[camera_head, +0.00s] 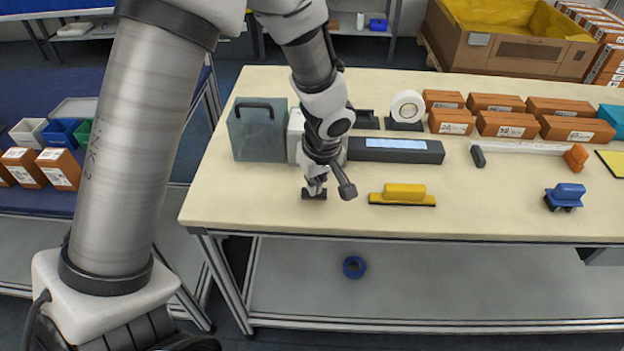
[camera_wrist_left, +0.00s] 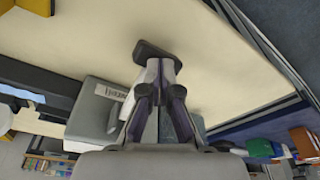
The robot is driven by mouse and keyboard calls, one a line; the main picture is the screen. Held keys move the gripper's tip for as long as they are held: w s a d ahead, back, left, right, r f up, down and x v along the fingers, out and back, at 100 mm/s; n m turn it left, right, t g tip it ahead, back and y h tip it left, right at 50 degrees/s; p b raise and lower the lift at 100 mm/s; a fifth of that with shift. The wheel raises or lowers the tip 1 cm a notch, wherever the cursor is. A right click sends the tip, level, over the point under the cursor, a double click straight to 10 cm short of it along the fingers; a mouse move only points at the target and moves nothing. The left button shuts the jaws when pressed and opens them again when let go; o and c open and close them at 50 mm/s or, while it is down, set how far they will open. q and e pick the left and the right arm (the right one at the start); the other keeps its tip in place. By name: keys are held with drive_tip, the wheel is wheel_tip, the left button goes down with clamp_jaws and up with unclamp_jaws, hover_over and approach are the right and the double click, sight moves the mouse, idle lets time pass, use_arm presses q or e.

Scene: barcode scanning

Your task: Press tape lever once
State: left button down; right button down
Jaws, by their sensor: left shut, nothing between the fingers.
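The tape dispenser is a white and grey machine (camera_head: 296,132) on the table, largely hidden behind my left arm in the head view; in the wrist view its grey body (camera_wrist_left: 98,108) is left of my fingers. A dark flat lever-like pad (camera_head: 314,195) is low in front of it, and it also shows in the left wrist view (camera_wrist_left: 155,49). My left gripper (camera_head: 316,182) is shut and empty, pointing down with its fingertips (camera_wrist_left: 160,70) right at this pad. I cannot tell whether they touch it. My right gripper is out of view.
A dark box with a light-blue top (camera_head: 395,150) and a yellow block on a black base (camera_head: 403,194) are to the right. A white tape roll (camera_head: 407,106) and orange boxes (camera_head: 451,121) stand behind.

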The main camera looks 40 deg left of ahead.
use_arm(q)
wheel_tip(320, 180, up, 13)
drive_tip(key=p, duration=0.9)
drive_tip(key=shift+p, duration=0.3)
idle(0.4)
